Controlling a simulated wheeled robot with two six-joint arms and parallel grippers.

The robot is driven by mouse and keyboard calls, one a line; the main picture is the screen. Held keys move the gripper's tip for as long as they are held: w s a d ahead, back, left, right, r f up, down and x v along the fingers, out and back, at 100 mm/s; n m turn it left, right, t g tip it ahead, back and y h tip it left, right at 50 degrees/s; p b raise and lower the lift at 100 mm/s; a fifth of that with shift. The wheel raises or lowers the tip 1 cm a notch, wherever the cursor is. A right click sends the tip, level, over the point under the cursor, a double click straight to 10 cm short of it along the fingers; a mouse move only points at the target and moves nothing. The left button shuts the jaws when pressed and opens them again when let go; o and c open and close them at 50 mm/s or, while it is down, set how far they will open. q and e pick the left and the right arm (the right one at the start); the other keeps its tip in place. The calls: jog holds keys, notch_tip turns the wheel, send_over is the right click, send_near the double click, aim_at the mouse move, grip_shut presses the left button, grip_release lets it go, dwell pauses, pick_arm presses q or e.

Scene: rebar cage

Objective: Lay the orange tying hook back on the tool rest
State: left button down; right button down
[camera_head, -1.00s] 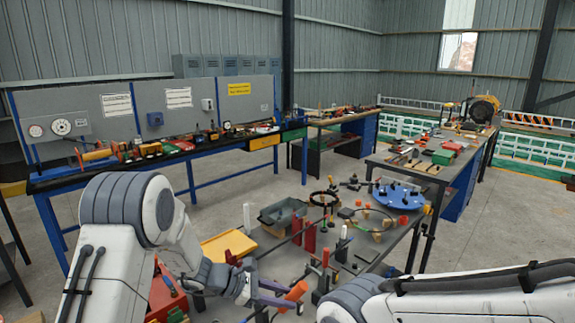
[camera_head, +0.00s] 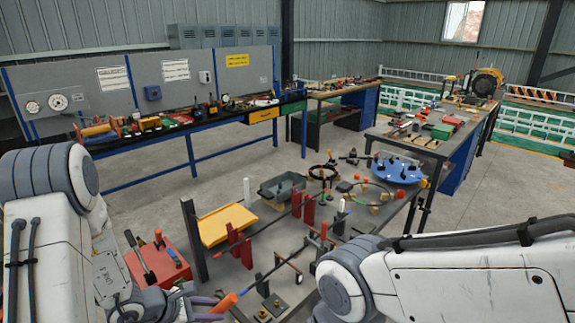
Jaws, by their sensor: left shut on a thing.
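My left gripper (camera_head: 207,306) is at the bottom of the picture, left of centre, shut on the orange tying hook. The hook's orange handle (camera_head: 224,302) sticks out to the right of the purplish fingers, tilted up to the right. I cannot tell for sure which fixture is the tool rest. My right arm comes in from the right, and its gripper is out of view.
Left of the fixtures stand a red toolbox (camera_head: 157,262) and a yellow tray (camera_head: 228,224). Red uprights (camera_head: 309,208) carry a long dark bar across the table. A dark plate with brass-coloured studs (camera_head: 273,307) lies right of the hook. A blue disc (camera_head: 397,170) is further back.

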pick_arm(q)
jog(key=shift+r+y, duration=0.3)
jog(key=shift+r, duration=0.05)
jog(key=shift+f, duration=0.1)
notch_tip(320, 180, up, 4)
jog(key=y+p, duration=0.1)
jog(key=g+y, duration=0.1)
jog(key=shift+w+d+f+m+y+p, duration=0.1)
jog(key=shift+d+f+m+y+p, duration=0.05)
jog(key=shift+m+y+p, duration=0.2)
jog(key=shift+r+y, duration=0.2)
jog(key=shift+y, duration=0.15)
jog(key=shift+g, duration=0.3)
